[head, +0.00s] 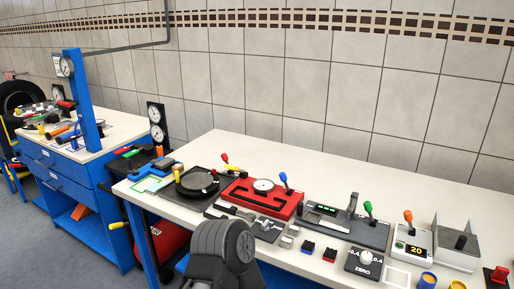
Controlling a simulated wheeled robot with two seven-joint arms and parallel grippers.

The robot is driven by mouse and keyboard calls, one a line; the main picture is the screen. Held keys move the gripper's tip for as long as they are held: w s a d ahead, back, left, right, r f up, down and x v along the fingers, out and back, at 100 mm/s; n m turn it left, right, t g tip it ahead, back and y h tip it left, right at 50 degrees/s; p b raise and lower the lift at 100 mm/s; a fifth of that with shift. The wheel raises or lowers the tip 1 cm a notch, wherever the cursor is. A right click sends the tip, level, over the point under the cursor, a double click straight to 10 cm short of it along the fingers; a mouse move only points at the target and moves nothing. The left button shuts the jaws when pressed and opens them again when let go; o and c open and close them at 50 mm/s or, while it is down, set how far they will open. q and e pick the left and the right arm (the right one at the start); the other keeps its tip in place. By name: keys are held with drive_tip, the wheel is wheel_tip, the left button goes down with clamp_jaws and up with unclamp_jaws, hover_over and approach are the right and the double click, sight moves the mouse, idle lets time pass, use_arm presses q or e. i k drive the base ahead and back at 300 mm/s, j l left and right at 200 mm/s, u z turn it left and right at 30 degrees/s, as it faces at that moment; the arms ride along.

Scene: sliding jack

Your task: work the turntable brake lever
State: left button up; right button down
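A black round turntable (197,181) lies on a dark plate near the left end of the long white bench. A small yellow-tipped lever (177,169) stands at its left back edge. I cannot tell for sure which of these is the brake lever. Neither of my grippers can be made out in the head view, and nothing is seen touching the levers.
A dark grey ribbed round shape (222,243) rises before the bench's front edge. A blue-handled lever (284,180), a green-handled lever (368,208) and an orange-handled lever (408,216) stand further right. A blue workbench (72,178) is at left. The bench's back strip is clear.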

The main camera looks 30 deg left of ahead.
sight(224, 156)
drive_tip(key=j+z, duration=0.1)
drive_tip(key=j, duration=0.3)
drive_tip(key=k+j, duration=0.15)
drive_tip(key=j, duration=0.25)
drive_tip(key=j+z, duration=0.15)
drive_tip(key=j, duration=0.25)
drive_tip(key=k+j, duration=0.15)
drive_tip(key=j, duration=0.2)
drive_tip(key=k+j+z, duration=0.15)
drive_tip(key=j, duration=0.65)
drive_tip(key=k+j+z, duration=0.15)
drive_tip(key=j, duration=0.2)
